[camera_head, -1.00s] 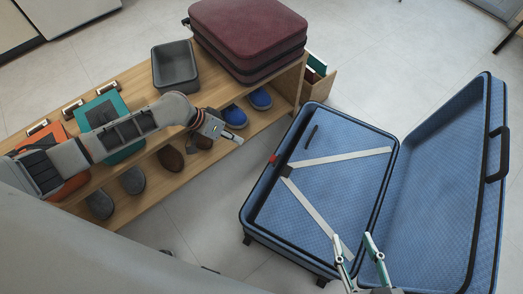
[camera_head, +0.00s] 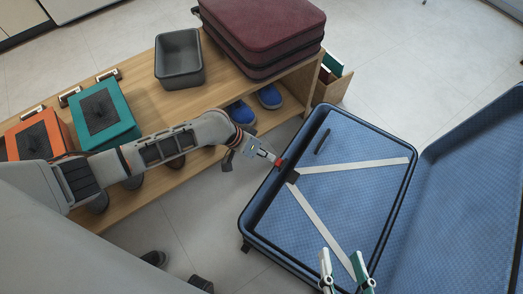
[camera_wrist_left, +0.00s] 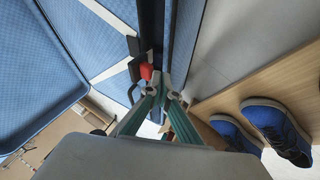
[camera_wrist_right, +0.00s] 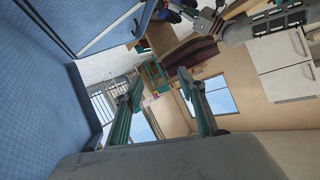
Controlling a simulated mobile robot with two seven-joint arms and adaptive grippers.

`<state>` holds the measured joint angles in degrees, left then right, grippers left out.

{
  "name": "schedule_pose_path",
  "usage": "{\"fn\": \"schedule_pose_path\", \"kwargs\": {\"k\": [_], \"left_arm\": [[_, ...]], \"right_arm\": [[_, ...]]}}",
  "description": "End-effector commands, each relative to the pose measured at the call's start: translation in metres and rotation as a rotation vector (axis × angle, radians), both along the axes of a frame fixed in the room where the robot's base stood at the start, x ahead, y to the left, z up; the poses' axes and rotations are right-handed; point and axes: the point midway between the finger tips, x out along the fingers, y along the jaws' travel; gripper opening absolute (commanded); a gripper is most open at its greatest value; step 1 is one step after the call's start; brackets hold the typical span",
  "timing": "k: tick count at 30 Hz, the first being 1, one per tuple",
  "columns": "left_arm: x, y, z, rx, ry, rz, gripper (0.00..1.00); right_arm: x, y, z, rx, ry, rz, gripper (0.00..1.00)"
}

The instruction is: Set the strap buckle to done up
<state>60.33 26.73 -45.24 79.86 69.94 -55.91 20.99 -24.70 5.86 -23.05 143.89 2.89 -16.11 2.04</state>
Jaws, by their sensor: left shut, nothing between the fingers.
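The open blue suitcase (camera_head: 262,243) lies on the floor. Two pale straps (camera_head: 355,165) run across its base and meet in a V at a dark buckle (camera_head: 292,176) near the left rim. A red piece (camera_head: 279,162) sits by that rim; it also shows in the left wrist view (camera_wrist_left: 146,72). My left gripper (camera_head: 274,158) is shut and empty, its tips right by the red piece; I cannot tell if they touch. Its fingers also show in the left wrist view (camera_wrist_left: 160,86). My right gripper (camera_head: 341,262) is open and empty over the suitcase's near edge.
A wooden shelf bench (camera_head: 140,75) stands left, with a maroon suitcase (camera_head: 265,30), a grey bin (camera_head: 179,62), teal (camera_head: 106,112) and orange (camera_head: 38,137) boxes on top. Blue shoes (camera_head: 242,112) are below. The suitcase lid (camera_head: 470,190) stands open at the right.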

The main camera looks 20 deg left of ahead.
Motion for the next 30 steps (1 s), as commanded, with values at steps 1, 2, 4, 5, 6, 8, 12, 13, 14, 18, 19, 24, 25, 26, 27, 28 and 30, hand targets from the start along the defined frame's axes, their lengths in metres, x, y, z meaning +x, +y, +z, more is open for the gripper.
{"fn": "schedule_pose_path", "kwargs": {"k": [1,2,4,5,6,8,12,13,14,18,19,24,25,26,27,28,30], "left_arm": [[-0.001,-0.002,0.0,-0.001,0.0,0.0,0.0],[-0.001,-0.002,0.0,-0.001,0.0,0.0,0.0],[-0.001,-0.003,0.0,-0.001,0.0,0.0,0.0],[0.0,-0.003,0.0,-0.001,0.0,0.0,0.0],[0.0,-0.003,0.0,0.0,-0.001,0.0,0.0],[0.0,-0.003,0.0,-0.001,-0.001,0.0,0.0],[0.0,-0.003,0.001,0.001,-0.001,0.0,0.0],[0.0,-0.003,0.001,0.002,-0.001,0.0,0.0],[0.0,-0.003,0.002,0.004,-0.003,0.0,0.0],[0.002,-0.005,0.008,0.029,-0.014,0.0,0.0],[0.003,-0.005,0.009,0.036,-0.016,-0.001,0.0],[0.001,-0.005,0.007,0.06,-0.017,0.001,0.0],[0.001,-0.005,0.007,0.063,-0.017,0.001,0.0],[0.001,-0.005,0.007,0.067,-0.018,0.0,0.0],[0.001,-0.006,0.008,0.073,-0.019,0.0,0.0],[0.001,-0.006,0.008,0.077,-0.021,0.0,0.0],[0.001,-0.006,0.009,0.088,-0.023,0.0,0.0]], "right_arm": [[0.0,0.0,-0.001,0.002,0.002,-0.001,0.4],[0.0,0.0,-0.001,0.003,0.002,-0.001,0.4],[0.0,0.0,-0.001,0.004,0.002,0.0,0.4],[0.0,0.0,-0.001,0.004,0.001,-0.001,0.4],[0.0,0.0,-0.001,0.004,0.001,-0.001,0.4],[0.0,0.0,-0.001,0.004,0.001,-0.001,0.4],[0.0,0.0,0.0,0.003,0.0,-0.001,0.4],[0.0,0.0,0.001,0.001,-0.002,0.0,0.4],[0.001,0.0,0.002,-0.001,-0.004,0.001,0.4],[0.006,-0.004,0.01,-0.047,-0.029,0.012,0.4],[0.007,-0.007,0.011,-0.065,-0.035,0.016,0.4],[0.009,-0.019,0.008,-0.138,-0.042,0.031,0.4],[0.01,-0.021,0.009,-0.146,-0.045,0.035,0.4],[0.01,-0.022,0.009,-0.157,-0.047,0.039,0.4],[0.01,-0.024,0.009,-0.172,-0.049,0.043,0.4],[0.011,-0.025,0.01,-0.183,-0.053,0.047,0.4],[0.013,-0.029,0.012,-0.206,-0.06,0.051,0.4]]}}
